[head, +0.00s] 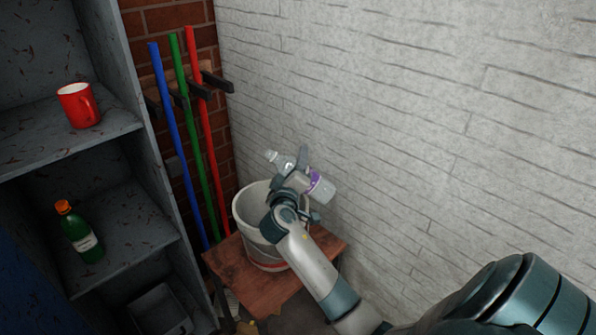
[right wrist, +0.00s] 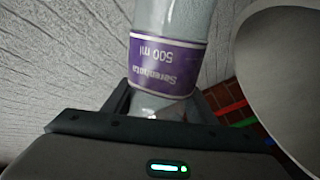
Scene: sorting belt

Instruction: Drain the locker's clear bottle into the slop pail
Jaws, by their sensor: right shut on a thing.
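The clear bottle (head: 325,191) with a purple label is in my right gripper (head: 300,181). In the head view it lies tilted over the far right part of the pail's rim, its narrow neck to the left and its base to the right. Whether liquid is inside or flowing cannot be told. In the right wrist view the bottle (right wrist: 172,20) stands between the fingers, its label lettering upside down, its upper end cut off. The slop pail (head: 256,240), whitish, stands below my gripper; its inside is mostly hidden. Its pale curved wall fills the right of the wrist view (right wrist: 290,75). My left gripper is out of view.
The pail stands on a reddish-brown wooden stand (head: 232,272). A grey locker (head: 130,245) at left holds a red mug (head: 76,104) and a green bottle (head: 83,238) with an orange cap. Blue, green and red poles (head: 190,120) lean behind the pail. A white brick wall (head: 400,110) is close at right.

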